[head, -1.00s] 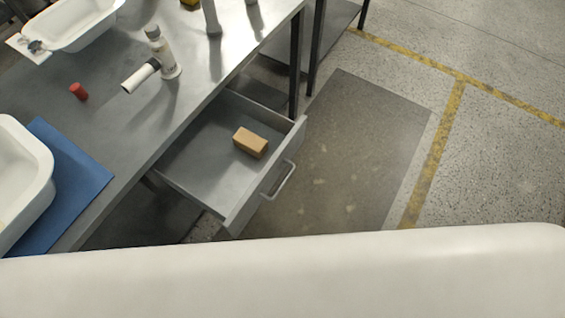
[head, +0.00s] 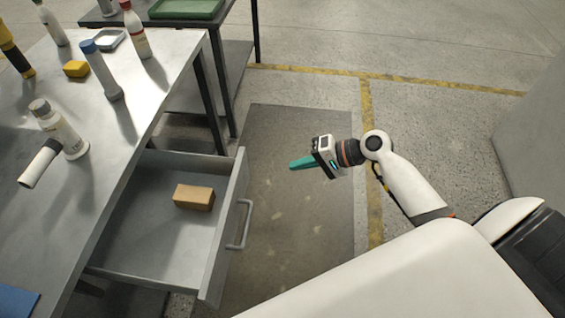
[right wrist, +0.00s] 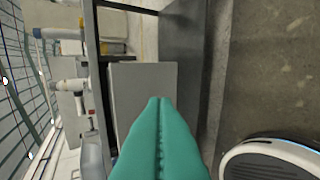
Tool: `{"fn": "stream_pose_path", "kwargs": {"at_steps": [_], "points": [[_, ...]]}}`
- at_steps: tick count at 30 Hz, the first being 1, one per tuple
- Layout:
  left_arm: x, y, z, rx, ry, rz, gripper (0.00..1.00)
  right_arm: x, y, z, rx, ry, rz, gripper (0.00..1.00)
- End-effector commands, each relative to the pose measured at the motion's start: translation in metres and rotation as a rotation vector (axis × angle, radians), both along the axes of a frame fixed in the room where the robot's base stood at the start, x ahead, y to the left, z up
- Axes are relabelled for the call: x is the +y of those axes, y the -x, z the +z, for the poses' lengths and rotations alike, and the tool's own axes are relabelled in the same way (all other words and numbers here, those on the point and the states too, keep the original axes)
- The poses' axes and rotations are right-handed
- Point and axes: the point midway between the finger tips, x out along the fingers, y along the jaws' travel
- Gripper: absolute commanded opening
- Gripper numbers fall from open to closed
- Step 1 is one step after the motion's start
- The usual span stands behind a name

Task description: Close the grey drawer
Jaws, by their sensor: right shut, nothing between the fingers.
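The grey drawer (head: 150,226) hangs open under the steel workbench. Its front panel (head: 226,215) has a metal bar handle (head: 241,224) facing right. A tan block (head: 193,197) lies inside the drawer. My right gripper (head: 292,166) has teal fingers, pointing left, and is shut and empty. It is to the right of the drawer, apart from the handle. In the right wrist view the shut teal fingers (right wrist: 158,130) are in front, with a grey panel (right wrist: 140,90) beyond them; I cannot tell surely whether it is the drawer front. My left gripper is not in view.
The workbench (head: 110,160) holds several bottles, a yellow block (head: 76,69) and a blue mat (head: 18,301). A second table with a green tray (head: 186,9) stands behind. Floor right of the drawer, with a dark mat (head: 300,225), is free. A grey wall-like block (head: 540,130) stands far right.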

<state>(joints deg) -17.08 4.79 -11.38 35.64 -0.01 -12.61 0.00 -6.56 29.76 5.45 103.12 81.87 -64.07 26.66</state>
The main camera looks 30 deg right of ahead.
Motion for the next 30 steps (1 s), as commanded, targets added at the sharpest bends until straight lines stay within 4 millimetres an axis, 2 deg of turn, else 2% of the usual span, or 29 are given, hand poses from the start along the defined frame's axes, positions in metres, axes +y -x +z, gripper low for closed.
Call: {"fn": "stream_pose_path", "kwargs": {"at_steps": [12,16,21,30], "points": [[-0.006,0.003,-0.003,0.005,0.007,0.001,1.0,0.063,-0.043,-0.044,-0.001,-0.002,-0.001,0.0],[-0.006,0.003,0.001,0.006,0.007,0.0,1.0,0.08,-0.054,-0.042,-0.002,0.0,0.0,0.0],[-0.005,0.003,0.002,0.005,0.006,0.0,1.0,0.092,-0.062,-0.043,-0.001,0.002,-0.001,0.0],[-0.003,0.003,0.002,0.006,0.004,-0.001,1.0,0.094,-0.064,-0.043,-0.001,0.003,-0.002,0.0]]}}
